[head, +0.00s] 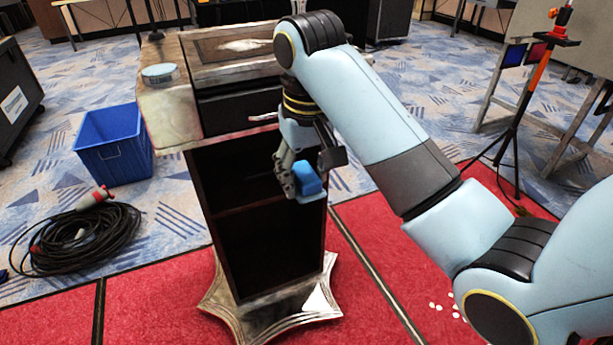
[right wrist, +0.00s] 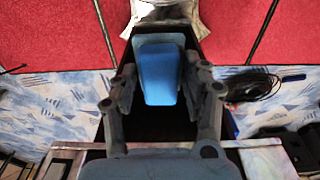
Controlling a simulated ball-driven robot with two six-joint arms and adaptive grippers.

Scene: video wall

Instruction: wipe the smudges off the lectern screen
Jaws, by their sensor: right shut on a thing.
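The lectern (head: 165,112) stands in the middle of the head view, with an open dark shelf front. Its sloped top holds a framed dark screen (head: 215,48) with a whitish smear (head: 245,45) on it; my right arm covers the right end of the top. My right gripper (head: 296,172) is in front of the lectern's open shelf, below the top. It is shut on a blue sponge (head: 309,184), which hangs clear of the screen. In the right wrist view the sponge (right wrist: 158,75) sits between the two fingers. My left gripper is not in view.
A pale blue round item (head: 159,73) lies on the lectern's left ledge. A blue crate (head: 113,150) and a coiled black cable (head: 80,240) are on the floor at left. A tripod stand (head: 518,130) is at right. White bits (head: 440,307) lie on the red carpet.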

